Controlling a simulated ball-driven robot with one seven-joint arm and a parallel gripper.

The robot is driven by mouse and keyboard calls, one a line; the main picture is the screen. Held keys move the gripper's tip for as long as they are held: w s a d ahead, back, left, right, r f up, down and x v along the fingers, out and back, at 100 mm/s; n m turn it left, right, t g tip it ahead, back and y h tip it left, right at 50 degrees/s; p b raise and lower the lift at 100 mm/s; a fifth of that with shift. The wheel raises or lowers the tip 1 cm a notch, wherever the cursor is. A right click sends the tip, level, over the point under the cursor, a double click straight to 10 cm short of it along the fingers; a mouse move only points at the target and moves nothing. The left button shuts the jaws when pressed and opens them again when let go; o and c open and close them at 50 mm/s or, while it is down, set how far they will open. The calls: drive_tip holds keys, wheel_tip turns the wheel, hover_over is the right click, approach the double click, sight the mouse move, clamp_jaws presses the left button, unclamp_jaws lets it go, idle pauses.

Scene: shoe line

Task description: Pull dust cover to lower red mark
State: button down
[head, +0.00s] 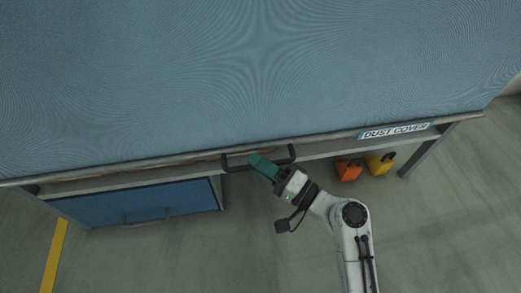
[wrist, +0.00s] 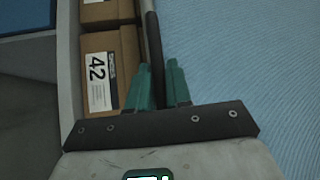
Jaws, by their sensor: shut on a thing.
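The dust cover (head: 250,70) is a wide blue ribbed sheet that fills the upper part of the head view, with a grey bar along its lower edge and a "DUST COVER" label (head: 394,131) at the right. A black handle (head: 236,166) hangs from that bar near the middle. My gripper (head: 259,163) has green fingers shut on the handle. In the wrist view the fingers (wrist: 160,85) close around the dark handle bar (wrist: 153,45), with the blue cover (wrist: 245,60) to the right. No red mark can be made out in either view.
Cardboard boxes labelled 42 (wrist: 108,65) sit on a shelf left of the fingers in the wrist view. A blue drawer (head: 140,203) is at the lower left. Orange (head: 348,170) and yellow (head: 379,164) items stand below the label. The grey floor in front is clear.

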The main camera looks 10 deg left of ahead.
drive_tip(key=shift+f+b, duration=0.4)
drive_tip(key=shift+f, duration=1.05)
drive_tip(key=c, duration=1.2)
unclamp_jaws()
drive_tip(key=shift+o, duration=0.2)
drive_tip(key=p+v, duration=0.3)
drive_tip(key=v, duration=0.7)
drive_tip(key=shift+s+d, duration=0.25)
drive_tip(key=shift+d, duration=0.1)
